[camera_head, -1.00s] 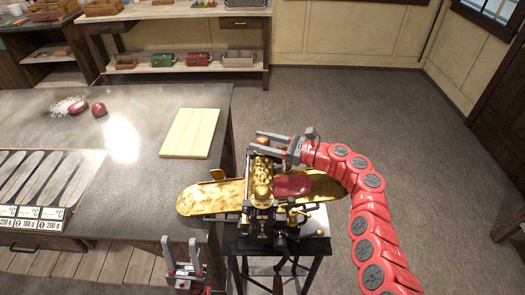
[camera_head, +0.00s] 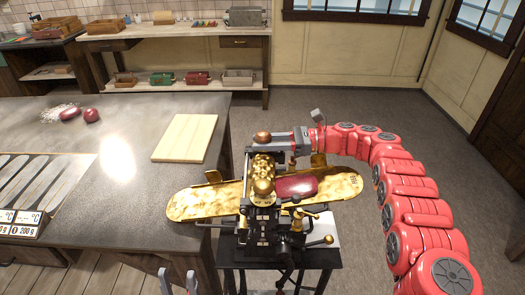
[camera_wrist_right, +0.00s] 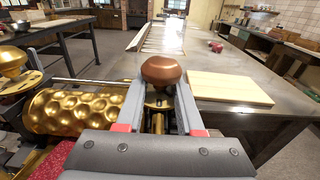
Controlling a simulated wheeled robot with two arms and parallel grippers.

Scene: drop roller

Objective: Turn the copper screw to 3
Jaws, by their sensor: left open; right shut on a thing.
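The copper screw (camera_head: 263,138) has a rounded copper knob and stands at the back of the golden drop roller machine (camera_head: 262,180). In the right wrist view the copper knob (camera_wrist_right: 161,69) sits between the fingertips. My right gripper (camera_head: 277,141) reaches in from the right and is shut on the screw; its two grey fingers (camera_wrist_right: 161,88) flank it. No number or scale mark is readable by the screw. My left gripper (camera_head: 179,282) is open and empty at the bottom edge, left of the machine stand and mostly cut off.
A dark red lump (camera_head: 296,186) lies on the machine's golden right tray (camera_head: 340,190). The dimpled golden roller (camera_wrist_right: 75,112) is beside my right fingers. A pale board (camera_head: 185,138) lies on the grey table (camera_head: 130,125) to the left. Open floor (camera_head: 345,105) lies behind the machine.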

